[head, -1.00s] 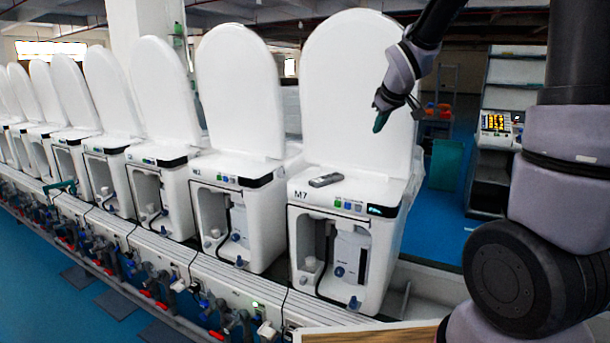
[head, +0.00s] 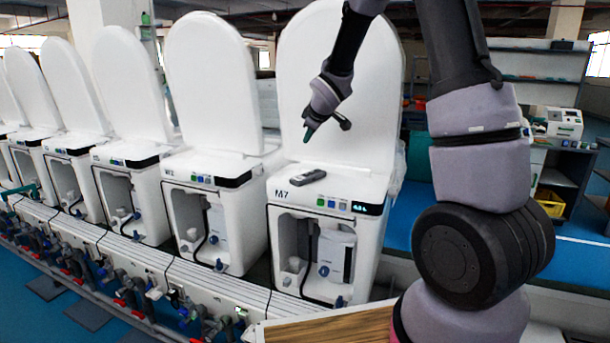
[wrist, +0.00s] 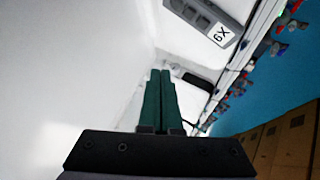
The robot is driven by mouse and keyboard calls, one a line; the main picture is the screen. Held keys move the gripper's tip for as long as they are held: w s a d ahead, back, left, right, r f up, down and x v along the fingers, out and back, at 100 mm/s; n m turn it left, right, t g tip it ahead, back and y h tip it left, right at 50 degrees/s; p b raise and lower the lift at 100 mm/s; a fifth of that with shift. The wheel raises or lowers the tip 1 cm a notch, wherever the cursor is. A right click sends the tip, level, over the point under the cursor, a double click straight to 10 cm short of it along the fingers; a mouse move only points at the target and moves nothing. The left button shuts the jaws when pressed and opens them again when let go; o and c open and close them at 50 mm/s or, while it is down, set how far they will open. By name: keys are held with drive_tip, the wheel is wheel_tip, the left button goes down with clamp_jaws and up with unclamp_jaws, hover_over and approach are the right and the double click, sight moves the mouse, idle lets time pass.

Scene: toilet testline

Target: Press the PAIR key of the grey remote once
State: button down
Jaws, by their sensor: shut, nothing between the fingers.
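The grey remote (head: 307,178) lies flat on the white top of the unit marked M7 (head: 282,193), in front of its raised lid. In the head view its keys are too small to read. My gripper (head: 308,138) points down above the remote, with a visible gap between them. In the wrist view its green fingers (wrist: 160,75) are together and empty. A grey keyed body with a white label (wrist: 220,35), seemingly the remote, is cut off by the top edge there. I cannot make out the PAIR key.
The upright white lid (head: 335,80) stands close behind my gripper. More white units (head: 215,190) stand in a row to the left. A wooden surface (head: 335,328) is at the bottom. Shelves (head: 535,75) stand far off at the right.

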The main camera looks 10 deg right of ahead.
sight(308, 177)
drive_tip(key=shift+f, duration=4.4)
drive_tip(key=shift+f, duration=0.15)
drive_tip(key=shift+f, duration=0.25)
drive_tip(key=shift+f, duration=0.45)
drive_tip(key=shift+r, duration=0.85)
drive_tip(key=shift+r, duration=2.55)
drive_tip(key=shift+s+d, duration=0.1)
